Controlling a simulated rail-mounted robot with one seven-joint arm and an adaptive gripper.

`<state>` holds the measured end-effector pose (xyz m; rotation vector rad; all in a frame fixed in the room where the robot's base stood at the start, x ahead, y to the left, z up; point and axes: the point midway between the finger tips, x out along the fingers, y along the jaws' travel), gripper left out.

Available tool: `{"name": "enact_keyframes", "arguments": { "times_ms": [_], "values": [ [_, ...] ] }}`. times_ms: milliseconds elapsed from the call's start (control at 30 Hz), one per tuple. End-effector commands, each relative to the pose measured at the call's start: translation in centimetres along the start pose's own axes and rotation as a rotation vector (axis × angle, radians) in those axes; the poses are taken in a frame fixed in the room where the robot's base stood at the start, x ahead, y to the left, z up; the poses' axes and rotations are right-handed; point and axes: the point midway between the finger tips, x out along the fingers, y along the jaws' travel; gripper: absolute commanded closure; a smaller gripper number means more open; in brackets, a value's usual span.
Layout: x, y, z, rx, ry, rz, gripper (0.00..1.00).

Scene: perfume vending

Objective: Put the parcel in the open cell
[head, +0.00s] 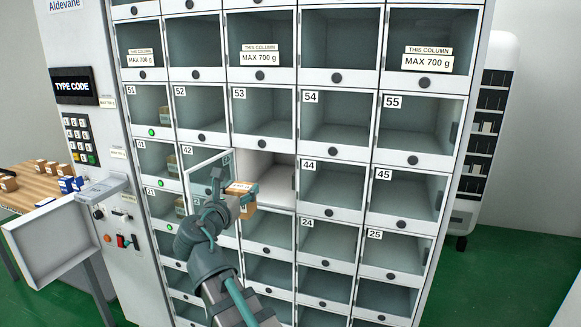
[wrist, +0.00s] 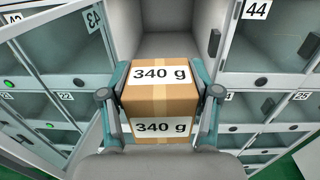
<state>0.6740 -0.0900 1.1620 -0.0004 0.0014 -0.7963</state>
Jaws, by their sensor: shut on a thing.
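My gripper (wrist: 160,106) is shut on a brown cardboard parcel (wrist: 160,83) with white "340 g" labels on its top and front. In the head view the parcel (head: 240,187) is at the mouth of the open cell (head: 276,177), below cell 53 and left of cell 44. The open cell's inside looks light and empty. Its door (head: 209,175) is swung out to the left; in the wrist view the door (wrist: 72,45) carries the number 43. The parcel looks level and in front of the opening. I cannot tell whether it has crossed the cell's edge.
Neighbouring cells, such as cell 44 (head: 335,185), have closed see-through doors. At left, a grey flap (head: 55,240) sticks out near a wooden table (head: 32,185) with boxes.

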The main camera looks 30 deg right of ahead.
Motion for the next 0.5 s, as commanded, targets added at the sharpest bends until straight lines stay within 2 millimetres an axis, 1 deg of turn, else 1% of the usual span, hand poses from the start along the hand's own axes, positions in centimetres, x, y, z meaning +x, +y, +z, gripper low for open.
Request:
{"name": "enact_keyframes", "arguments": {
  "times_ms": [33, 167, 267, 367, 467, 500],
  "values": [
    [-0.2, 0.1, 1.6, 0.001, -0.001, -0.008, 0.89],
    [-0.4, 0.0, 2.6, 0.001, -0.002, -0.028, 0.89],
    [0.1, 0.0, 2.9, 0.000, -0.002, -0.035, 0.89],
    [1.4, 0.0, 2.9, 0.000, -0.002, -0.039, 0.89],
    [3.7, -0.1, 2.9, 0.000, -0.001, -0.039, 0.89],
    [4.7, -0.1, 2.9, -0.001, -0.001, -0.039, 0.89]
  ]
}}
